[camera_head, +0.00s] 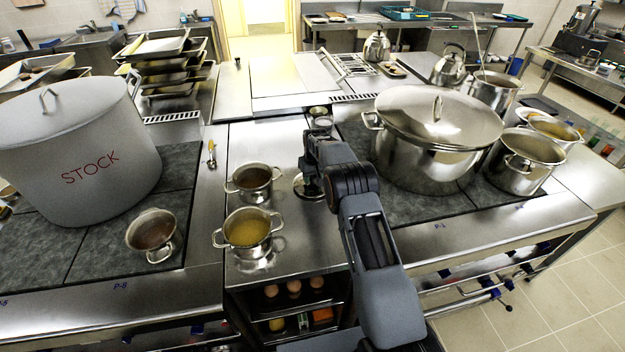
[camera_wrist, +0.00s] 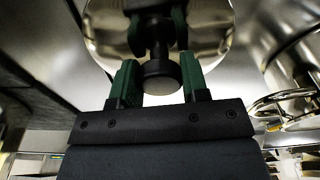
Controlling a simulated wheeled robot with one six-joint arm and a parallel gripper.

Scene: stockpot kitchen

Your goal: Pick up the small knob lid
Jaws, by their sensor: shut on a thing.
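The small lid is a shiny round metal disc (camera_wrist: 212,30) with a dark knob (camera_wrist: 160,72), at the top of the wrist view. My gripper (camera_wrist: 158,48) has its green fingers on both sides of the knob, shut on it. In the head view a part of the lid (camera_head: 303,188) shows beside my wrist, over the steel counter between the two hobs. My arm hides the rest of the lid and my fingertips there. I cannot tell whether the lid touches the counter.
Two small pots, one (camera_head: 253,180) behind the other (camera_head: 248,230), stand left of my gripper. A large lidded pot (camera_head: 432,140) stands close on the right. A big stockpot (camera_head: 75,150) and a small pot (camera_head: 153,233) are on the left hob. Small containers (camera_head: 320,122) stand behind my arm.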

